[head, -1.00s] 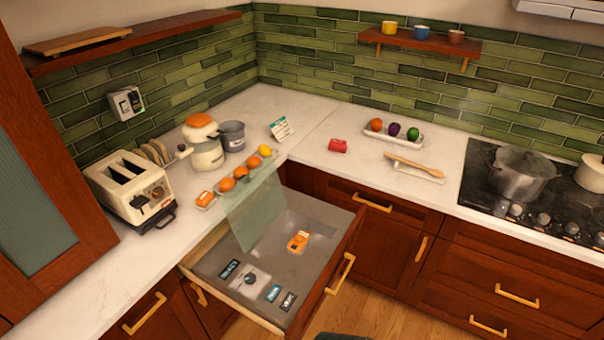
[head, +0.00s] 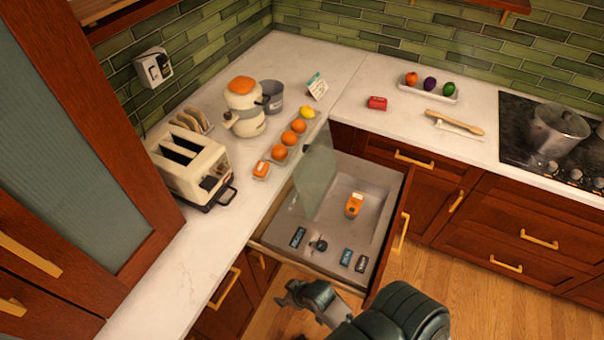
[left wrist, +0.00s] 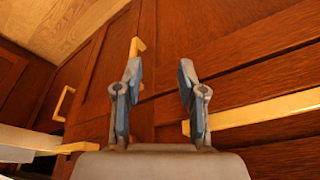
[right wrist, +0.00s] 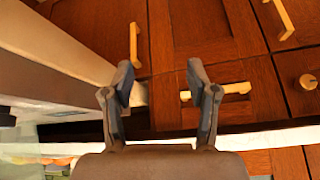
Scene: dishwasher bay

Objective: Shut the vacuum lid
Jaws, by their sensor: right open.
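The vacuum lid (head: 316,172) is a clear, greenish glass panel standing tilted up at the back left of the open vacuum drawer (head: 378,207). An orange packet (head: 354,204) lies in the drawer's grey basin, with a dark knob (head: 318,245) and small labelled panels near the front left. My right gripper (head: 290,297) is at the bottom of the head view, in front of the drawer, apart from the lid. It is open and empty in the right wrist view (right wrist: 160,70). My left gripper (left wrist: 158,68) is open and empty, facing wooden cabinet fronts; it is not in the head view.
The white counter (head: 190,262) runs along the left. A pot (head: 556,130) is on the hob. The floor (head: 490,300) right of the drawer is clear.

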